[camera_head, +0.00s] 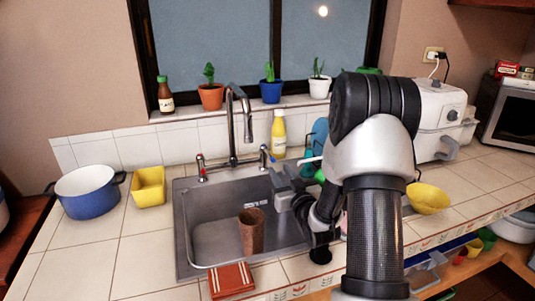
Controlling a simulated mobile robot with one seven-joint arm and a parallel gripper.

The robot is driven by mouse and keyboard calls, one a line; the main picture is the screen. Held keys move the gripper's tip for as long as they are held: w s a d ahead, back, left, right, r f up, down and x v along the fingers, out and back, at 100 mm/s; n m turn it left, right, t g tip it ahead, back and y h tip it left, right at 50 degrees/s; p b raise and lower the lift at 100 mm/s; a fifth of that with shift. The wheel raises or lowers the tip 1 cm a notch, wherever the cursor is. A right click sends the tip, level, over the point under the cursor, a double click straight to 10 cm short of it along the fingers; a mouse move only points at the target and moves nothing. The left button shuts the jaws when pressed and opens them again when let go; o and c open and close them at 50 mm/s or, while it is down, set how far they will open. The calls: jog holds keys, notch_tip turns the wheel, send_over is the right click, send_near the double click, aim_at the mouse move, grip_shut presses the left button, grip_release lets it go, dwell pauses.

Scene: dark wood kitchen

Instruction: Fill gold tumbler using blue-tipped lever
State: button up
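The gold tumbler (251,231), brownish gold in this light, stands upright in the sink basin (214,240), right of its middle. The tall faucet (232,124) rises behind the basin, its spout end above and behind the tumbler. A red-tipped lever (201,168) is left of the faucet. The blue-tipped lever (264,156) is to its right. My gripper (277,176) is just in front of and slightly right of the blue-tipped lever, over the basin's back right part. Its fingers are small and partly merged with the arm, so opening and contact are unclear.
A red cloth (231,281) lies at the sink's front edge. A blue pot (88,191) and yellow container (149,187) stand left. A yellow bottle (278,133) stands behind the blue-tipped lever. A yellow bowl (428,198) is right. My arm hides some right counter.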

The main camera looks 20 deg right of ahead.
send_near(265, 148)
jog(key=w, duration=0.5)
jog(key=shift+w+d+f, duration=0.1)
jog(key=shift+w+f, duration=0.05)
jog(key=shift+f, duration=0.1)
grip_shut()
